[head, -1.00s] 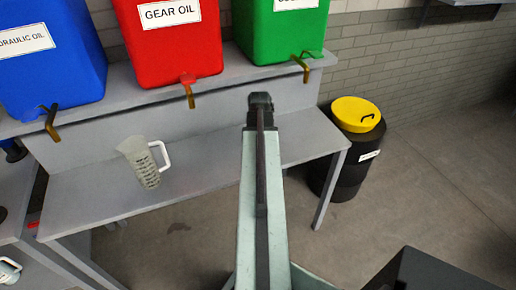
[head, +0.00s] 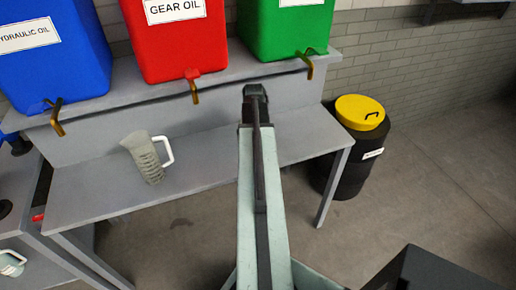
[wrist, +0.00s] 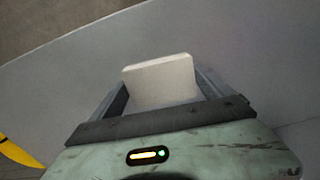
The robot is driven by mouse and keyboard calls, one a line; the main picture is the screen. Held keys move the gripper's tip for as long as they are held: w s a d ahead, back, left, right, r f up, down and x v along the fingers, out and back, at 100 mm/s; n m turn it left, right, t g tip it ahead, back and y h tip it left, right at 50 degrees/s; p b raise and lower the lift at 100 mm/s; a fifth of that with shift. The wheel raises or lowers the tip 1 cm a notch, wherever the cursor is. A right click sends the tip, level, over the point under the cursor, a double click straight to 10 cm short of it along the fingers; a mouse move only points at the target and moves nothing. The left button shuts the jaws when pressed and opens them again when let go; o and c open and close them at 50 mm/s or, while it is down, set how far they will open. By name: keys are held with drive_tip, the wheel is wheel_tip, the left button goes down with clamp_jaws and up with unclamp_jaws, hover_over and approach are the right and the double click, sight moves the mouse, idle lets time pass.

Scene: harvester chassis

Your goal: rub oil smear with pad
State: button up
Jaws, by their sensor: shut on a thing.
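My gripper (head: 256,92) is at the end of my outstretched arm, over the bench, in front of the green tank in the head view. In the wrist view its two fingers are shut on a pale, flat, block-like pad (wrist: 160,82). The pad sticks out past the jaws, with a plain grey surface behind it. I cannot tell whether the pad touches that surface. No smear shows on the surface in the wrist view.
A grey bench (head: 100,192) carries a measuring jug (head: 146,158). Blue (head: 55,55), red (head: 175,45) and green (head: 285,30) tanks with taps stand on the shelf above. A black drum (head: 350,160) with a yellow lid stands right of the bench.

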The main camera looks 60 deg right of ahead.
drive_tip(key=shift+w+d, duration=0.75)
drive_tip(key=shift+w, duration=0.25)
drive_tip(key=shift+w+d, duration=0.8)
drive_tip(key=shift+w, duration=0.25)
drive_tip(key=shift+w+d, duration=0.75)
drive_tip(key=shift+w, duration=0.25)
drive_tip(key=shift+w+d+r, duration=0.2)
drive_tip(key=shift+w+r, duration=0.05)
drive_tip(key=shift+f, duration=0.15)
drive_tip(key=shift+s+a+f, duration=0.15)
drive_tip(key=shift+s+a, duration=0.25)
drive_tip(key=shift+s, duration=0.05)
drive_tip(key=shift+s+a+f, duration=0.2)
drive_tip(key=shift+s+f, duration=0.05)
drive_tip(key=shift+c, duration=1.3)
drive_tip(key=shift+s+a+f+b, duration=0.1)
drive_tip(key=shift+s+a+b, duration=0.2)
drive_tip(key=shift+s+a, duration=0.1)
drive_tip(key=shift+c, duration=1)
drive_tip(key=shift+s+a, duration=0.2)
drive_tip(key=shift+s, duration=0.2)
drive_tip(key=shift+c, duration=0.6)
drive_tip(key=shift+s+a, duration=0.8)
drive_tip(key=shift+s, duration=0.3)
drive_tip(key=shift+s+a, duration=0.75)
drive_tip(key=shift+s, duration=0.3)
drive_tip(key=shift+s+a, duration=0.8)
drive_tip(key=shift+s, duration=0.3)
